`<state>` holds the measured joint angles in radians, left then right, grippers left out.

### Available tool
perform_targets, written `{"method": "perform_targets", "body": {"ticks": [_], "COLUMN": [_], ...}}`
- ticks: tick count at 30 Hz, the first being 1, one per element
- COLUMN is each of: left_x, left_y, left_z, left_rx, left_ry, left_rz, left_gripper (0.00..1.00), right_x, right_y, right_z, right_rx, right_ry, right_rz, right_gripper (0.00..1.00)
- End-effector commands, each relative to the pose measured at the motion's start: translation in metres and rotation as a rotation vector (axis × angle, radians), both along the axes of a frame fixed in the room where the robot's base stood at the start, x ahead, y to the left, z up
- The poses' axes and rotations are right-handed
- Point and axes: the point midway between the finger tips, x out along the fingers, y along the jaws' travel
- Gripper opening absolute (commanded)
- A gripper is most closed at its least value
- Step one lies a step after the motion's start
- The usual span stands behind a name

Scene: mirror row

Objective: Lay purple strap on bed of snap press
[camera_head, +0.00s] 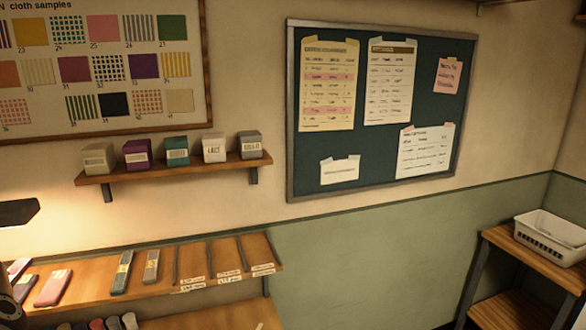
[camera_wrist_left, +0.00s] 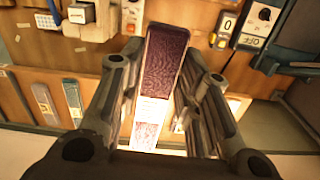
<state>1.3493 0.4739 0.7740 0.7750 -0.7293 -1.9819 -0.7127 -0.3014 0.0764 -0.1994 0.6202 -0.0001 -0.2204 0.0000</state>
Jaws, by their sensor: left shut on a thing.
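The purple strap (camera_wrist_left: 167,60) is in the left wrist view, running lengthwise between the fingers of my left gripper (camera_wrist_left: 162,80). The gripper is shut on it. The strap's far part is dark purple with a fine pattern. Its near part has a pale band and looks bright and washed out. The strap is clear of the shelf straps. A blue-grey device (camera_wrist_left: 292,42) at the upper right may be part of the snap press, but I cannot tell; no press bed is clear. My right gripper is in neither view.
In the head view, a sloped wooden shelf (camera_head: 205,280) holds a pink strap (camera_head: 53,288), a green strap (camera_head: 122,272) and a grey strap (camera_head: 151,267), with empty slots to the right. A white basket (camera_head: 550,238) stands on a wooden stand at the right.

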Motion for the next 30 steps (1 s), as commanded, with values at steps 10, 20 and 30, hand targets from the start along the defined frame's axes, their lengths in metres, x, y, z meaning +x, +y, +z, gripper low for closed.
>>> {"method": "perform_targets", "body": {"ticks": [10, 20, 30], "left_x": [-0.024, -0.003, 0.051], "left_y": [0.046, 0.034, -0.04], "left_z": [0.036, -0.015, -0.102], "left_rx": [0.001, 0.003, 0.005], "left_ry": [-0.001, 0.005, 0.004], "left_rz": [-0.068, 0.009, 0.239], "left_gripper": [0.07, 0.07, 0.07], "right_x": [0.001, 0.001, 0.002], "right_y": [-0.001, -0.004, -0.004], "right_z": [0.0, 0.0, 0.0], "right_rx": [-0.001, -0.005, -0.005], "right_ry": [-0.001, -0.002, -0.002], "right_rz": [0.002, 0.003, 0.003], "right_gripper": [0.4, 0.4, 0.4]}}
